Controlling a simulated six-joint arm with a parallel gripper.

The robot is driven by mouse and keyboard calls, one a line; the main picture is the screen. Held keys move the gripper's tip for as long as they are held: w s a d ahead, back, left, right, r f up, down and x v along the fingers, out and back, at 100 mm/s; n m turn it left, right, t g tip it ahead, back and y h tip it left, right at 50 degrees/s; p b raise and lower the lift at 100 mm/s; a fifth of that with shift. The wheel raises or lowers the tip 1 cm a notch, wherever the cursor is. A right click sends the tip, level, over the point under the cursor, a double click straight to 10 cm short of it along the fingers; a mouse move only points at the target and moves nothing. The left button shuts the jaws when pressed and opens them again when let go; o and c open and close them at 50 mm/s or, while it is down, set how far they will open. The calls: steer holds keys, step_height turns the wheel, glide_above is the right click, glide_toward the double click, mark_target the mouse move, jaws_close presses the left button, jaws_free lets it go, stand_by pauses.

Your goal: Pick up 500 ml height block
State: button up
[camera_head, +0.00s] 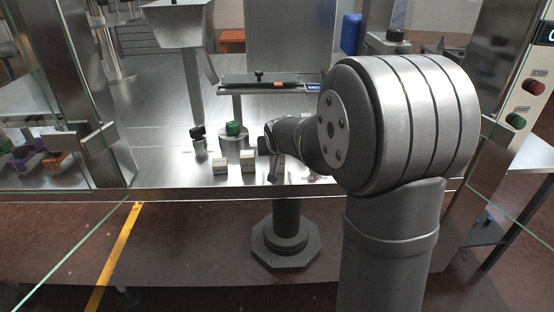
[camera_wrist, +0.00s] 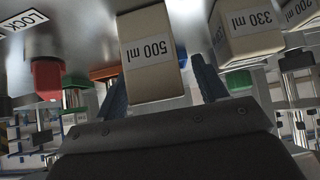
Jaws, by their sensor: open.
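The 500 ml height block (camera_wrist: 150,50), a beige block with a white "500 ml" label, fills the upper middle of the wrist view. My gripper (camera_wrist: 160,75) is open, with one dark finger on each side of the block. A gap shows on the right side; whether the left finger touches it I cannot tell. In the head view my gripper (camera_head: 273,165) is at the front edge of the steel table, partly hidden by my arm. I cannot make out the 500 ml block clearly there.
The 330 ml block (camera_wrist: 248,30) stands close beside the right finger, with a 200 ml block (camera_wrist: 300,12) beyond it. A red-capped part (camera_wrist: 46,80) and a "LOCK" label (camera_wrist: 22,20) are at left. A green-topped part (camera_head: 233,128) stands behind the blocks.

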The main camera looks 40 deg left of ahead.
steer(key=c, duration=1.2)
steer(key=shift+r, duration=0.1)
